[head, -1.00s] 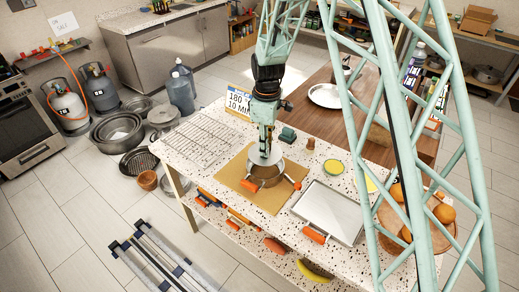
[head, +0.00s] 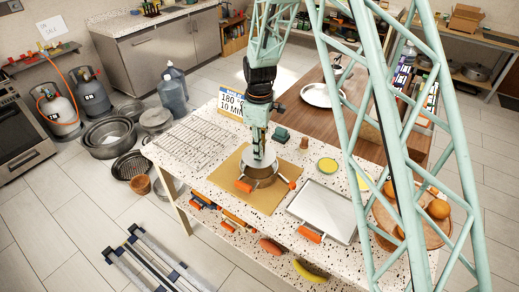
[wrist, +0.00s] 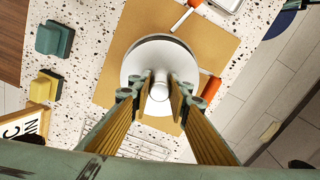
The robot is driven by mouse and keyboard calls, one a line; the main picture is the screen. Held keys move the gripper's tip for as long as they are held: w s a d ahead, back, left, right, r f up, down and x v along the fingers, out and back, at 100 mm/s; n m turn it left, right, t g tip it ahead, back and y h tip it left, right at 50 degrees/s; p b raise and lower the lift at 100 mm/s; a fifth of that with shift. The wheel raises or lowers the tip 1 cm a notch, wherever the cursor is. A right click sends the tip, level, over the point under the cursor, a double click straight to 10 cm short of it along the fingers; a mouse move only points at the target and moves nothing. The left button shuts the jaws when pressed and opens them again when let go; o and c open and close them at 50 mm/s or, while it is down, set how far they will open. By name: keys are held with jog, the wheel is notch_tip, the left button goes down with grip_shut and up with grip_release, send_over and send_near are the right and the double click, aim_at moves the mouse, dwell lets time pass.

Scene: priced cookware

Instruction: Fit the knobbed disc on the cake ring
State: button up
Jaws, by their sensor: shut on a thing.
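The knobbed disc (head: 249,169) is pale and round, and lies about level at the top of the metal cake ring (head: 262,182). The ring stands on a tan mat (head: 230,187) and has orange-tipped handles at its side. My gripper (head: 259,154) points straight down over the disc, shut on its knob. In the wrist view the knob (wrist: 159,91) is between the two fingers, with the disc (wrist: 150,55) around it. The disc hides most of the ring there; I cannot tell whether it is fully seated.
A metal tray (head: 325,208) with an orange handle lies to the right of the mat. A wire rack (head: 190,142) lies on the left, and a price sign (head: 230,103) stands at the back.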

jog(key=shift+f+b, duration=1)
jog(key=shift+f, duration=0.7)
jog(key=shift+f+b, duration=0.3)
jog(key=shift+b, duration=0.05)
jog(key=shift+f+b, duration=0.85)
jog(key=shift+f, duration=0.4)
jog(key=shift+f+b, duration=0.2)
jog(key=shift+b, duration=0.1)
dwell(1.6)
jog(key=shift+f+b, duration=0.35)
jog(key=shift+f, duration=0.15)
jog(key=shift+f+b, duration=0.55)
jog(key=shift+f, duration=0.05)
dwell(1.7)
